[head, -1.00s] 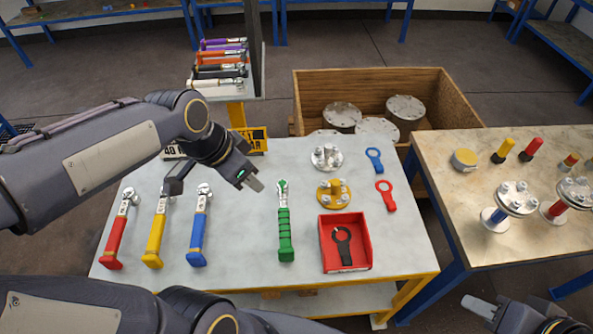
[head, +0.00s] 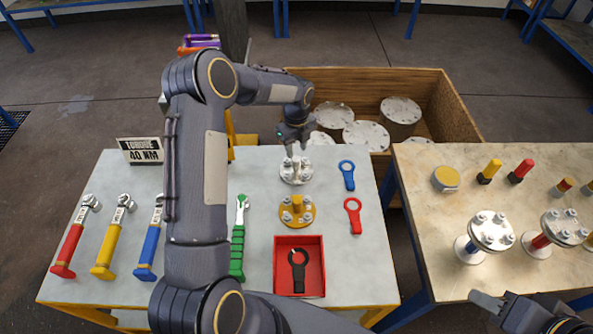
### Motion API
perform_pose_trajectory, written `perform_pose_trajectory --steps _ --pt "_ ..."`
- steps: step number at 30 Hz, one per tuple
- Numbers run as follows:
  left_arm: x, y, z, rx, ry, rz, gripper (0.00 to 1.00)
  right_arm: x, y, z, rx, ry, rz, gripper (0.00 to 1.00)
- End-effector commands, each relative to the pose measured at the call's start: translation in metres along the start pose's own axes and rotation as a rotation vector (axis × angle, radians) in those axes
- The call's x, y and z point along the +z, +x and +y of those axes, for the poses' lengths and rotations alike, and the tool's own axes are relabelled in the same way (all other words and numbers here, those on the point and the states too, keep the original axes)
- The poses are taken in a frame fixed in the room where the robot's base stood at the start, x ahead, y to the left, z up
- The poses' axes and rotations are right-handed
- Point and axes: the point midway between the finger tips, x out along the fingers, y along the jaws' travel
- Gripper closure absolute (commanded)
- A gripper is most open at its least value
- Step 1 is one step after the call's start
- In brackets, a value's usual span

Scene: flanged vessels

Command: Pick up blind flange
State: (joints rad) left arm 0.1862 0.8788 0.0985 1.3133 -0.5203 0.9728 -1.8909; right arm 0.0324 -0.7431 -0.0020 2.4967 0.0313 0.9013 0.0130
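Several grey round flanges lie in the wooden crate (head: 452,103) behind the table, among them one at the upper right (head: 401,109). A silver bolted flange (head: 296,179) lies on the grey table, with a yellow bolted flange (head: 297,222) in front of it. Which one is the blind flange is unclear. My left gripper (head: 297,170) points down over the silver flange and partly hides it. Contact and finger opening are too small to tell. My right gripper (head: 484,303) is low at the right, away from the flanges; its opening is unclear.
Red, yellow and blue torque wrenches, a green ratchet (head: 238,240), a red tray (head: 279,280), a blue ring tool (head: 347,175) and a red ring tool (head: 353,216) lie on the table. The right workbench (head: 430,217) holds flanged vessels (head: 491,232).

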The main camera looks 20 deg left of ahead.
Motion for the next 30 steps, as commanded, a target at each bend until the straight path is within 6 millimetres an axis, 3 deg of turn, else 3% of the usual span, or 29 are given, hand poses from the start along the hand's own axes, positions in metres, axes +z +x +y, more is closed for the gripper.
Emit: perform_pose_trajectory --steps 13,21,30 --pt "-0.003 0.058 0.002 0.001 -0.004 0.001 0.63 0.013 0.026 0.012 0.0 0.0 0.0 0.64" --pt "-0.003 0.06 0.001 0.0 -0.005 0.0 0.63 0.013 0.026 0.012 0.0 0.0 0.0 0.64" --pt "-0.003 0.06 0.002 0.0 -0.005 0.0 1.0 0.013 0.026 0.012 0.0 0.0 0.0 0.64"
